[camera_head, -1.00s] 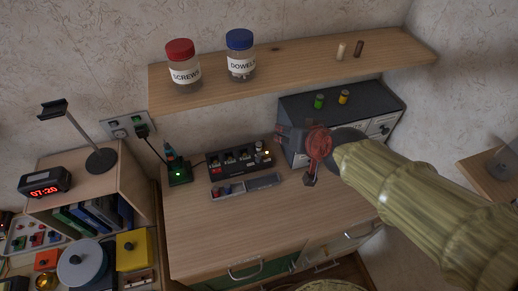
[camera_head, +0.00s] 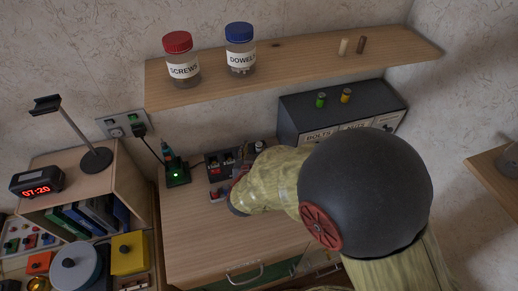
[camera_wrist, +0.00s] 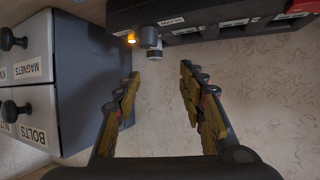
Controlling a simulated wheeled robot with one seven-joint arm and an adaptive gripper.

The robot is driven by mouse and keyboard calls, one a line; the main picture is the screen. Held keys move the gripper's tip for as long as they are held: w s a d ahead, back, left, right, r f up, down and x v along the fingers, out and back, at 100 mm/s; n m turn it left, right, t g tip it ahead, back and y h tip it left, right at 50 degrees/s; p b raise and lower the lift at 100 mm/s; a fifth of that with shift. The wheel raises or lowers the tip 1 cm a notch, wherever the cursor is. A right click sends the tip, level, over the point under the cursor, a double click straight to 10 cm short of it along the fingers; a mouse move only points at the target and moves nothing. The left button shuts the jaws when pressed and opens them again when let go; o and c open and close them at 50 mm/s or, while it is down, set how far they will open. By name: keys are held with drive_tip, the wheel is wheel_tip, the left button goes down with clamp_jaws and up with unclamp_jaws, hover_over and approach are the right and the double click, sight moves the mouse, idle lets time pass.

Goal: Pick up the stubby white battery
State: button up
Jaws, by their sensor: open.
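A small white cylinder, which looks like the stubby white battery (camera_wrist: 155,54), shows at the top centre of the wrist view. It is beside a dark round knob at the end of a black device (camera_wrist: 215,18) with an orange light. In the head view a small pale cylinder (camera_head: 260,146) shows at the right end of this device (camera_head: 219,166). My gripper (camera_wrist: 160,78) is open, with nothing between its fingers. The white cylinder appears just beyond the fingertips, between them in the picture, and apart from them. My arm hides the gripper's fingers in the head view.
A grey drawer cabinet (camera_wrist: 85,75) with labelled drawers stands close to the left in the wrist view. It is at the back right in the head view (camera_head: 345,108). A wooden shelf (camera_head: 300,62) with two jars overhangs the desk. A green-lit stand (camera_head: 178,174) is left of the device.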

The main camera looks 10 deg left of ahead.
sight(259, 144)
drive_tip(key=w+f, duration=0.1)
drive_tip(key=w+f+b, duration=0.1)
drive_tip(key=w, duration=0.1)
drive_tip(key=w+f+b, duration=0.1)
drive_tip(key=shift+w+d+f, duration=0.3)
drive_tip(key=shift+w, duration=0.25)
drive_tip(key=shift+c, duration=1)
drive_tip(key=c, duration=0.8)
clamp_jaws()
